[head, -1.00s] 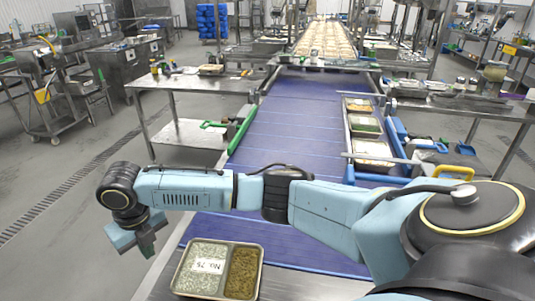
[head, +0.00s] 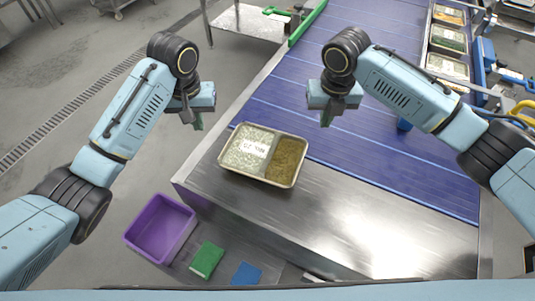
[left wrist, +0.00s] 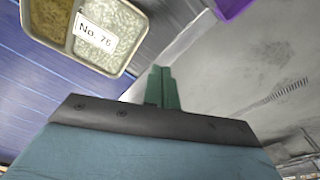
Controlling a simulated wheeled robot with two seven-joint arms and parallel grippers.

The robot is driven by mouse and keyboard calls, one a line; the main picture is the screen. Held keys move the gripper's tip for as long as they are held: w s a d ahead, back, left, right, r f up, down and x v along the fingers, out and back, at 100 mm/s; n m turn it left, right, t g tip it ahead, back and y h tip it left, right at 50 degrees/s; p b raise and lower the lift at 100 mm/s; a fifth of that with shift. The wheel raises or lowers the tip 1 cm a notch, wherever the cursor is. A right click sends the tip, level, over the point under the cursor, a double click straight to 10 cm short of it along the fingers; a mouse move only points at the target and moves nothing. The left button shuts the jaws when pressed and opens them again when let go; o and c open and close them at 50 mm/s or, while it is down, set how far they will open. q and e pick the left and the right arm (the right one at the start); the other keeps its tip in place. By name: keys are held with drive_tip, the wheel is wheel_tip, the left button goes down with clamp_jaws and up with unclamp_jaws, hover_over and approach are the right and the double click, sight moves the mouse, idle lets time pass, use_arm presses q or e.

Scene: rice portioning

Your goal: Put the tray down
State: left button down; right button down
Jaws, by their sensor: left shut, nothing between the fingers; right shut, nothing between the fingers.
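The tray (head: 228,172) is metal with two compartments, a pale rice-like fill with a white label on the left and a brown-green fill on the right. It lies flat on the steel table end, its far side close to the blue belt. My left gripper (head: 198,125) is shut and empty, up and left of the tray and apart from it. In the left wrist view the tray (left wrist: 68,48) shows at the upper left, beyond the shut green fingers (left wrist: 163,88). Its label reads "No. 75". My right gripper (head: 325,122) is shut and empty, up and right of the tray over the belt.
The blue conveyor belt (head: 400,172) runs away behind the tray. More filled trays (head: 447,38) stand at the far right. A purple bin (head: 127,237), a green block (head: 206,260) and a blue block (head: 247,274) are near the front. The steel surface (head: 380,235) right of the tray is clear.

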use_arm(q)
drive_tip(key=shift+f, duration=0.1)
use_arm(e)
drive_tip(key=shift+f, duration=0.1)
